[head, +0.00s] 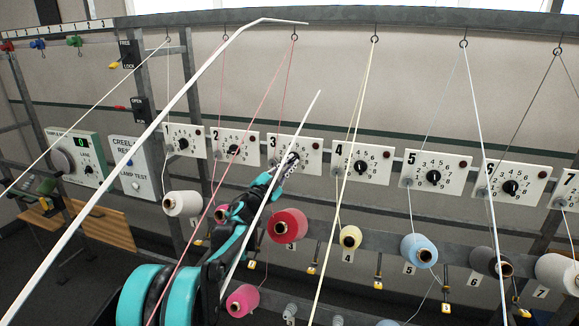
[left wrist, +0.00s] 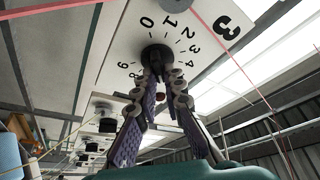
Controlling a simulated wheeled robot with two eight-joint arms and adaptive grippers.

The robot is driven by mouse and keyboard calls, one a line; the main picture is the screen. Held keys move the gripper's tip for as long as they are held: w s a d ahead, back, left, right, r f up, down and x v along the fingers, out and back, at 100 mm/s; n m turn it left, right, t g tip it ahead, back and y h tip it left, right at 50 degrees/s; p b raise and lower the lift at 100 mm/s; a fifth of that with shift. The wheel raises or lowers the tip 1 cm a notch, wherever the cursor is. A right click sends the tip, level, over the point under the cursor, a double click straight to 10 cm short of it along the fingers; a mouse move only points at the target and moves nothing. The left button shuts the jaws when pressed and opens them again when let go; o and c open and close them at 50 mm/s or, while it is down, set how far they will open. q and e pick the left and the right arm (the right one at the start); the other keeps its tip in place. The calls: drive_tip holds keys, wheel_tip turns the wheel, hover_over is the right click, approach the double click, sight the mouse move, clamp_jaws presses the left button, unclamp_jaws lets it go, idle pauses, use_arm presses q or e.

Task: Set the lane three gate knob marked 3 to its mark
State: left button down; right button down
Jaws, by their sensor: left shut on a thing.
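The lane three gate plate (head: 312,158) is a white panel with a bold 3, a numbered dial and a dark red button at its right. The knob's pointer and any set mark are hidden or too small to tell. My right gripper is not in view.
Similar plates stand in a row, with plate 2 (head: 236,146) to the left and plate 4 (head: 361,162) to the right. Yarn strands cross in front. A red-pink cone (head: 290,224) and a pale blue cone (head: 418,250) sit below on the rail.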

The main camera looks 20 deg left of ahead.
use_arm(q)
drive_tip(key=m+g, duration=0.1)
drive_tip(key=m, duration=0.2)
drive_tip(key=m+g+h, duration=0.1)
drive_tip(key=m, duration=0.2)
drive_tip(key=shift+m, duration=0.3)
drive_tip(key=shift+d, duration=0.1)
drive_tip(key=c, duration=1.6)
unclamp_jaws()
drive_tip(key=shift+s+a, duration=0.3)
drive_tip(key=shift+s, duration=0.2)
drive_tip(key=v, duration=1.1)
drive_tip(key=shift+r, duration=0.1)
